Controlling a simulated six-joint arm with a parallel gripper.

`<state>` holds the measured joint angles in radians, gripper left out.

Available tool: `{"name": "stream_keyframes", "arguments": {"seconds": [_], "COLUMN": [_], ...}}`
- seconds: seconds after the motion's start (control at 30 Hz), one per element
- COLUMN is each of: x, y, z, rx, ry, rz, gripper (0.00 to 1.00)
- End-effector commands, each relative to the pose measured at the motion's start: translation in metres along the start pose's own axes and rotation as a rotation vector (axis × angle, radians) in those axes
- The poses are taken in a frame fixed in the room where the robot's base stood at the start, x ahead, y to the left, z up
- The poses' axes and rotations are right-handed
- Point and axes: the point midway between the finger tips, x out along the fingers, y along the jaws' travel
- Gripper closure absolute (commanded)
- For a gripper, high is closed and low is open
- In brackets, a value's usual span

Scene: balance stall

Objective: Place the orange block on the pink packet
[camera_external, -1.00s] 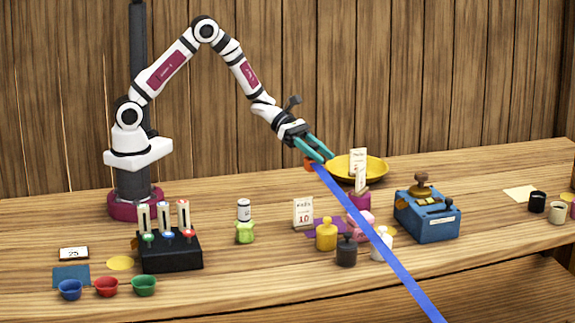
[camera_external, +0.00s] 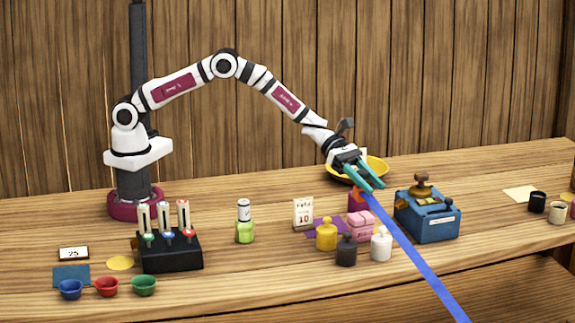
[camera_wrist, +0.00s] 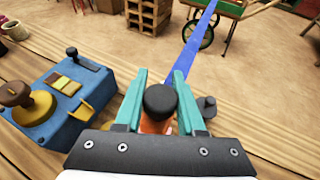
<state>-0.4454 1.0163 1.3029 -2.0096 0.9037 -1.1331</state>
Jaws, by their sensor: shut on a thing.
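My gripper (camera_external: 371,179) is above the table at right of centre, fingers pointing down and right. It is shut on the orange block (camera_wrist: 152,126), which shows between the teal fingers in the wrist view, partly hidden by a round black knob-like thing (camera_wrist: 160,99). I cannot make out the packet in the wrist view.
A yellow bottle (camera_external: 326,234), a black bottle (camera_external: 346,250) and a white bottle (camera_external: 381,245) stand close around the packet. A blue machine (camera_external: 427,218) is at right, a yellow dish (camera_external: 377,163) behind. A blue band (camera_external: 420,260) runs from near my gripper to lower right.

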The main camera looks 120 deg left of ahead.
Motion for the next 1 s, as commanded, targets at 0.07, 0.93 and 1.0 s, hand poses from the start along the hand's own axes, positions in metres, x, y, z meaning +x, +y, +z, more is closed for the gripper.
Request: {"name": "stream_keyframes", "arguments": {"seconds": [0.07, 0.93, 1.0], "x": [0.002, 0.016, 0.016], "y": [0.004, 0.004, 0.004], "z": [-0.006, -0.041, -0.041], "rx": [-0.001, 0.001, 0.001], "ry": [0.001, 0.000, 0.000], "rz": [0.000, 0.000, 0.000], "gripper": [1.00, 0.32, 0.32]}}
